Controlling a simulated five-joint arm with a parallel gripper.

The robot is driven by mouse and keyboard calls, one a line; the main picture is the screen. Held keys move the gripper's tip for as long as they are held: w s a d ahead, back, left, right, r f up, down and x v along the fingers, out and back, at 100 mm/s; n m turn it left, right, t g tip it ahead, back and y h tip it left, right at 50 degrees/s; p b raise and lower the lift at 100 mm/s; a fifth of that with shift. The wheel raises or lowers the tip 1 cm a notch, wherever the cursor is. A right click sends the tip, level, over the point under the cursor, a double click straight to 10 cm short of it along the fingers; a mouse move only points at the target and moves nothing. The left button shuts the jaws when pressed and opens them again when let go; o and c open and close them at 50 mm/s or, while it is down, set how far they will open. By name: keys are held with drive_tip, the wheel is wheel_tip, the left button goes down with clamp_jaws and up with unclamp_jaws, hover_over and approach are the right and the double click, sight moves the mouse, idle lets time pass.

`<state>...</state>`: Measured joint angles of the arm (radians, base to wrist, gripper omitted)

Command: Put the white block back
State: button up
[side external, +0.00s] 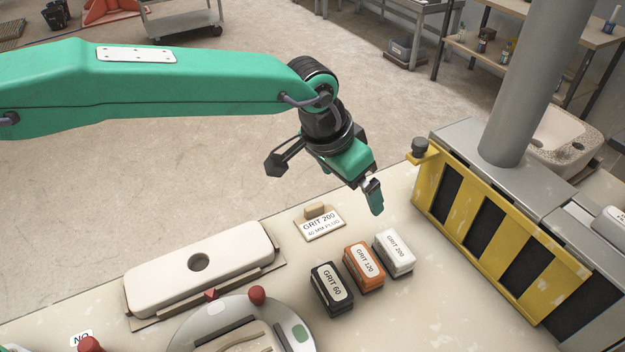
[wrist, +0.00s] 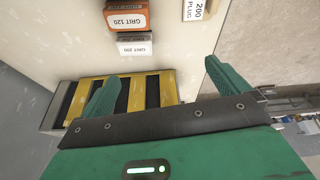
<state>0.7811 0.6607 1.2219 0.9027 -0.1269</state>
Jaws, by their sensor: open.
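The white block (side external: 394,251), labelled GRIT 200, sits on the pale worktop at the right end of a short row. It touches or nearly touches the orange GRIT 120 block (side external: 364,267); the black GRIT 60 block (side external: 331,289) is left of that. The white block also shows in the wrist view (wrist: 135,48), above and between the fingers in the picture. My gripper (side external: 372,196) is open and empty, raised above the worktop beyond the white block. In the wrist view its two green fingers (wrist: 162,72) stand wide apart with nothing between them.
A card (side external: 320,224) reading GRIT 200 lies behind the row, with a small tan piece at its back edge. A yellow-and-black barrier (side external: 480,235) stands at right. A long cream piece with a hole (side external: 240,256) and a round grey disc (side external: 190,335) are at left.

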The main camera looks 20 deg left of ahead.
drive_tip(key=s+a+r+n+t, duration=0.15)
drive_tip(key=a+r, duration=0.25)
drive_tip(key=a, duration=0.5)
drive_tip(key=s+a+r+n+y, duration=0.15)
drive_tip(key=a+r, duration=0.25)
drive_tip(key=a, duration=0.6)
drive_tip(key=s+a+r+n+h, duration=0.15)
drive_tip(key=a+r, duration=0.25)
drive_tip(key=a, duration=0.5)
drive_tip(key=s+a+f+n+y, duration=0.1)
drive_tip(key=s+a+f, duration=0.1)
drive_tip(key=s+a, duration=0.6)
drive_tip(key=s+a+f+n+t+y, duration=0.1)
drive_tip(key=s+a+f+n, duration=0.1)
drive_tip(key=s+a, duration=0.6)
drive_tip(key=shift+s+a+f+y, duration=0.35)
drive_tip(key=shift+s+y, duration=0.05)
drive_tip(key=shift+s, duration=0.65)
